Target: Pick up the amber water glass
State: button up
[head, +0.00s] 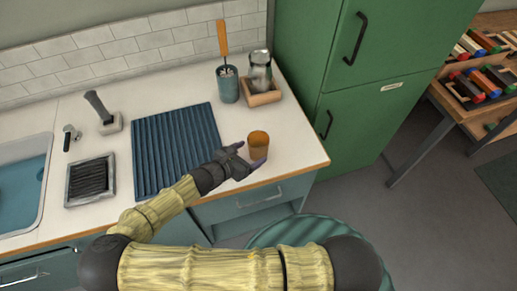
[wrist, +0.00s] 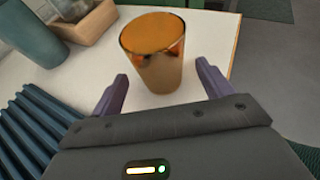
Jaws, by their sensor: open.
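The amber water glass (head: 259,144) stands upright on the white counter near its right front corner. In the wrist view the glass (wrist: 155,55) is upright, just ahead of and between the two fingers. My gripper (head: 252,158) is open at counter level, with its fingers spread to either side of the near part of the glass. In the wrist view my gripper (wrist: 163,86) shows both dark purple fingertips apart, with no visible grip on the glass. The exact gap between fingers and glass is hard to tell.
A ribbed blue drying mat (head: 172,140) lies left of the glass. A teal utensil cup (head: 228,86) and a wooden box (head: 262,95) stand behind it. The counter edge is close on the right, with green cabinets (head: 345,130) beyond. A sink (head: 22,185) is far left.

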aim_at(264, 144)
jog(key=p+x, duration=0.1)
jog(key=x, duration=0.4)
dwell(0.5)
jog(key=c, duration=1.3)
jog(key=shift+r, duration=0.15)
jog(key=shift+r, duration=4.8)
